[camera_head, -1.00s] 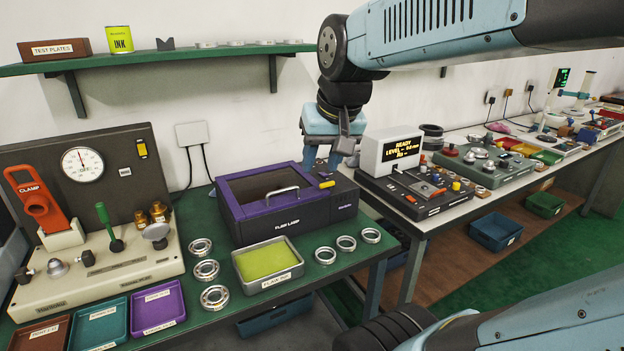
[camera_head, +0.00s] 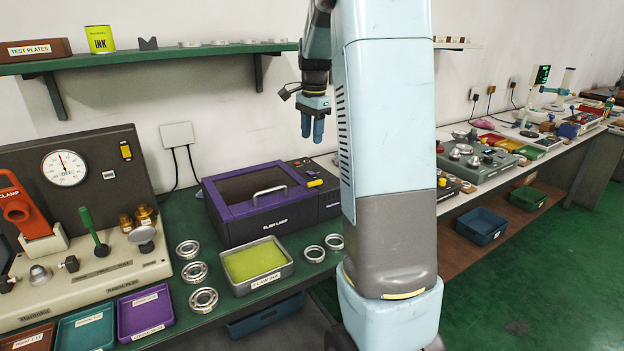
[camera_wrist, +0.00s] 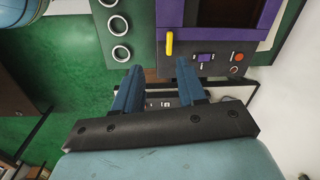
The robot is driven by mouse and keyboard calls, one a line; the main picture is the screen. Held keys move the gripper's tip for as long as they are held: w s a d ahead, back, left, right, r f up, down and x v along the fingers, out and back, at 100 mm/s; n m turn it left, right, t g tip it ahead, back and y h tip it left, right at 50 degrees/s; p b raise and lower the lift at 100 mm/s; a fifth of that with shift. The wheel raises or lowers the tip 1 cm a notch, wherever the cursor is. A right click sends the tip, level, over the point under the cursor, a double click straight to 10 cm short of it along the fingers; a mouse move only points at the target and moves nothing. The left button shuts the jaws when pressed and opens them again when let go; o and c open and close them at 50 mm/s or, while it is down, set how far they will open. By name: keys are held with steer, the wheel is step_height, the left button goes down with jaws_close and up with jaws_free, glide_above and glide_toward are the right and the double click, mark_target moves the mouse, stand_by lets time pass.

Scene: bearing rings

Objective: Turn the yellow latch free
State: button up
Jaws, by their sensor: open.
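The yellow latch (camera_head: 314,183) sits at the right front of the lid of the purple and black flaw lamp box (camera_head: 262,228). In the wrist view the latch (camera_wrist: 169,44) is a small upright yellow bar beside the purple lid edge, just beyond my fingertips. My gripper (camera_head: 312,128) hangs above the back right of the box, fingers pointing down, apart from the latch. Its blue fingers (camera_wrist: 158,68) are spread with nothing between them. The lid is down, with a pale handle (camera_head: 269,193) on top.
A tray with a yellow-green pad (camera_head: 283,275) stands in front of the box. Metal rings (camera_head: 194,272) lie to its left and others (camera_head: 314,253) to its right. A green shelf (camera_head: 150,57) runs above at the back wall. My arm hides part of the bench to the right.

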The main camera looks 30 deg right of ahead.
mark_target(316, 181)
steer(key=w+d+f, duration=0.1)
steer(key=f, duration=0.4)
steer(key=w+d+f+m, duration=0.1)
steer(key=f, duration=0.5)
steer(key=w+d+f+m, duration=0.1)
steer(key=f, duration=0.5)
steer(key=shift+w+d+f+g, duration=0.1)
steer(key=shift+w+d+g, duration=0.05)
steer(key=shift+w+g, duration=0.15)
steer(key=shift+c, duration=0.3)
